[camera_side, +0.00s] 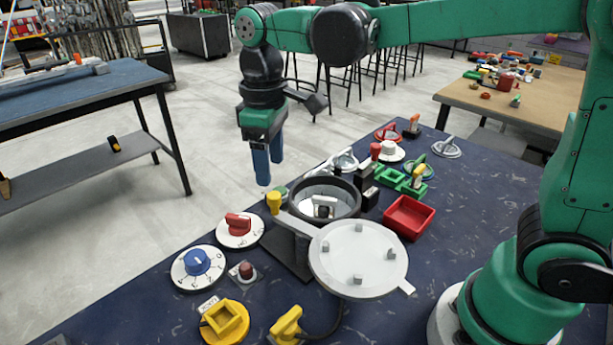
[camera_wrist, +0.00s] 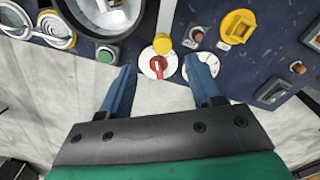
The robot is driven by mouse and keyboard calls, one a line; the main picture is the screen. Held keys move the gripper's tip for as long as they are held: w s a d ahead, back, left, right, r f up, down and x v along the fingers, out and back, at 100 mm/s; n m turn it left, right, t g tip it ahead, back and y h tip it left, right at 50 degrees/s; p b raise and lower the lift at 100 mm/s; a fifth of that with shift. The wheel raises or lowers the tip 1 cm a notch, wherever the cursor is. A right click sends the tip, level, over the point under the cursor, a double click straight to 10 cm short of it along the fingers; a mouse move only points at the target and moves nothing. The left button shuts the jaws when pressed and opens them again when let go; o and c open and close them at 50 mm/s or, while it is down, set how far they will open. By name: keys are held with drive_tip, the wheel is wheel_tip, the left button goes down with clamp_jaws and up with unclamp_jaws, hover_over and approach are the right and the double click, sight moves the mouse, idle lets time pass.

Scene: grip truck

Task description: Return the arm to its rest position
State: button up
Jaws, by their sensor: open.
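My gripper (camera_side: 267,164) hangs pointing down in the side view, beyond the far left edge of the blue table (camera_side: 405,308), above the floor. Its blue fingers also show in the wrist view (camera_wrist: 164,78), spread apart with nothing between them. My green and black arm reaches across the top of the side view from the right. A red-handled dial (camera_side: 239,228) on a white disc lies on the table below and in front of the gripper. In the wrist view the red dial (camera_wrist: 158,64) shows beyond the gap between the fingertips.
A dark round bowl (camera_side: 318,199) and a white round plate (camera_side: 358,259) stand mid-table. Around them are a blue dial (camera_side: 198,262), a yellow knob (camera_side: 273,203), a red tray (camera_side: 408,217) and a yellow square block (camera_side: 225,322). Open floor surrounds the gripper.

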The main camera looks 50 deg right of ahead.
drive_tip(key=shift+r, duration=0.5)
drive_tip(key=shift+s+d, duration=0.15)
drive_tip(key=s+d+f+m+t, duration=0.3)
drive_tip(key=s+d+m+t, duration=0.3)
drive_tip(key=d+t, duration=0.1)
drive_tip(key=shift+s+f, duration=0.2)
